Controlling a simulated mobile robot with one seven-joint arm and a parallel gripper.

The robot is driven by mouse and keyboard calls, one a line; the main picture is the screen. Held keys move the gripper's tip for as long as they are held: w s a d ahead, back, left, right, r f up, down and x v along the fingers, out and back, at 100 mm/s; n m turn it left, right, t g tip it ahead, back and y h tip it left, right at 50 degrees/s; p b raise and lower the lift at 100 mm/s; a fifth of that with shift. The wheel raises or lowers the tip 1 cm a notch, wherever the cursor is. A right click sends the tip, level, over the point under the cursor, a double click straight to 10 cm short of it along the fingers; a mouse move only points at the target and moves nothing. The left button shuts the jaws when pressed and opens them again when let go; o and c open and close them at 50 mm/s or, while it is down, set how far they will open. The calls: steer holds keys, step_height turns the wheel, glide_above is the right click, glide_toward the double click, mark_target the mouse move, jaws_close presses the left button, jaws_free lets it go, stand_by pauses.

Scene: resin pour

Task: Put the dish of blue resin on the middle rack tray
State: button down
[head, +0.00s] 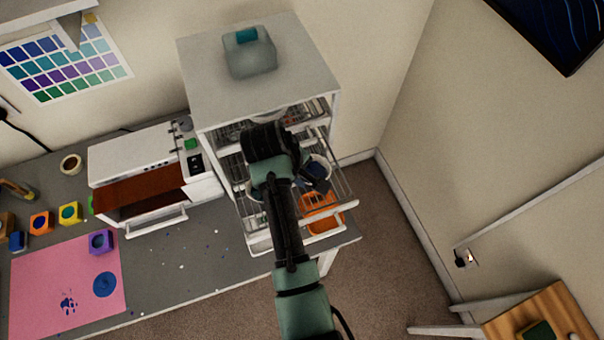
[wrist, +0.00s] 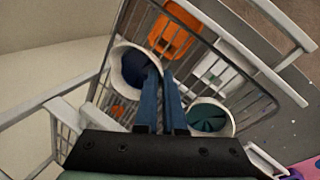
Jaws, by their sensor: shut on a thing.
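The dish of blue resin (wrist: 121,72) is a white round bowl with dark blue inside. It also shows in the head view (head: 323,163), just right of my arm over the pulled-out wire tray. My gripper (wrist: 162,78) is shut on the dish's rim, with one finger reaching inside the bowl. The middle rack tray (head: 345,206) is a wire tray slid out of the white rack. The dish is over or on its wires; I cannot tell whether it touches them. A second white bowl with teal resin (wrist: 209,118) sits on the same tray, on the other side of my fingers.
An orange container (head: 320,218) lies below the wire tray. The white rack cabinet (head: 195,75) carries a translucent box (head: 250,58) on top. A white oven-like unit (head: 140,165) and a pink mat (head: 50,270) are on the grey bench to the left.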

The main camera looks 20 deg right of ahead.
steer(key=shift+f, duration=0.4)
steer(key=shift+f, duration=0.1)
steer(key=c, duration=1)
jaws_free()
steer(key=b+v, duration=0.1)
steer(key=v, duration=1.1)
